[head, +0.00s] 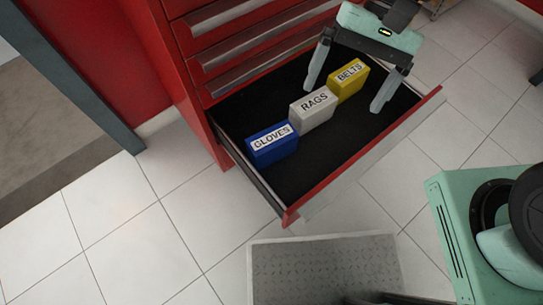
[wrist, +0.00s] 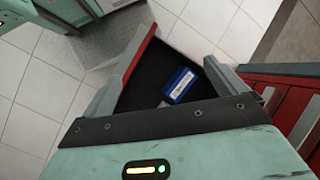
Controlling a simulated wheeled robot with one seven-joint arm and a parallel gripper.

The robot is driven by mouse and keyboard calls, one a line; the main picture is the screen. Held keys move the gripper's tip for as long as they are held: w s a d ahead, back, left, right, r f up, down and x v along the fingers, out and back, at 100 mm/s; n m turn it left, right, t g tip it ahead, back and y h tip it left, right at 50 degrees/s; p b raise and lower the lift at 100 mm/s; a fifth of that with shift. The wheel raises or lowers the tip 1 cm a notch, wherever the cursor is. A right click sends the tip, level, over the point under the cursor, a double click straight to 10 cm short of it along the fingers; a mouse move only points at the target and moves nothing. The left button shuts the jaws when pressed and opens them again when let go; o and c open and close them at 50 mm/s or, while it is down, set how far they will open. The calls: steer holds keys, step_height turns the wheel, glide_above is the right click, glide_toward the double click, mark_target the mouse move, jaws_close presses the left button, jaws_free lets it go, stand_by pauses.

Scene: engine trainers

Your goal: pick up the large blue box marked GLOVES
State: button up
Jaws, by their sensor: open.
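The blue box marked GLOVES (head: 272,144) stands in the open red drawer, at the near left end of a row of boxes. It also shows in the wrist view (wrist: 179,86), between my fingers and beyond them. Its label is too small to read there. My gripper (head: 343,100) is open and empty over the far right part of the drawer. Its fingers are on either side of the yellow box's area in the head view, apart from the blue box.
A white box marked RAGS (head: 313,108) stands beside the blue one, with a yellow box marked BELTS (head: 348,80) beyond it. The drawer's red front (head: 365,155) bounds its right side. Shut drawers (head: 240,40) rise behind. A grey mat (head: 325,270) lies on the tiled floor.

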steer(key=w+d+f+m+y+b, duration=0.1)
steer(key=w+f+m+y+b, duration=0.1)
steer(key=w+f+m+b, duration=0.3)
steer(key=w+f+y+b, duration=0.1)
steer(key=f+b, duration=0.2)
steer(key=f, duration=0.4)
steer(key=w+d+f+m+y+b, duration=0.1)
steer(key=w+f+m+y+b, duration=0.15)
steer(key=f, duration=0.25)
steer(key=m+t+y+b, duration=0.2)
steer(key=m+y+b, duration=0.1)
steer(key=m+b, duration=0.4)
glide_toward(275, 136)
steer(key=a+b, duration=0.1)
steer(key=b, duration=0.1)
steer(key=a+f+b, duration=0.1)
steer(key=b, duration=0.1)
steer(key=a+n+b, duration=0.1)
steer(key=b, duration=0.1)
steer(key=shift+s+a+f, duration=0.1)
steer(key=shift+s+f, duration=0.2)
steer(key=shift+s, duration=0.05)
steer(key=b+x, duration=0.3)
steer(key=x, duration=0.1)
steer(key=shift+f+b, duration=0.2)
steer(key=shift+b, duration=0.1)
steer(key=shift+a+f, duration=0.1)
steer(key=shift+a, duration=0.35)
steer(key=shift+s, duration=0.1)
steer(key=c, duration=1.7)
